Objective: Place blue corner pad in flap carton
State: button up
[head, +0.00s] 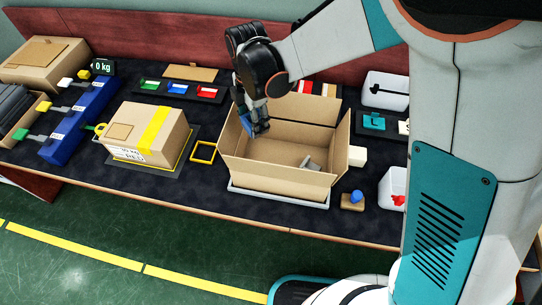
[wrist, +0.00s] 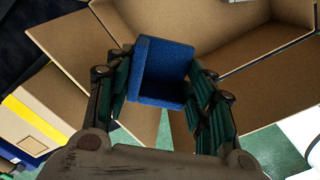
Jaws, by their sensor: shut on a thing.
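The flap carton (head: 262,178) stands open on the table with its flaps spread. My gripper (head: 258,128) is over the carton's left part, near the left flap, pointing down. It is shut on the blue corner pad (wrist: 163,72), which sits between the two fingers in the wrist view. In the head view the pad (head: 246,122) is partly hidden by the fingers. The carton's brown walls and flaps (wrist: 75,45) surround the pad in the wrist view. A grey piece (head: 312,163) lies inside the carton at the right.
A closed taped carton (head: 143,135) stands to the left, with a yellow square frame (head: 203,152) between. A blue-knobbed stamp (head: 354,199) and a white bin (head: 392,188) are at the right. Small trays (head: 178,90) lie behind.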

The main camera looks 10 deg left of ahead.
notch_tip(320, 180, down, 19)
jog(key=b, duration=0.5)
jog(key=shift+b, duration=0.3)
jog(key=shift+f, duration=0.15)
jog(key=o, duration=0.5)
notch_tip(320, 180, up, 12)
jog(key=p, duration=0.4)
jog(key=shift+r, duration=0.2)
jog(key=shift+d, duration=0.1)
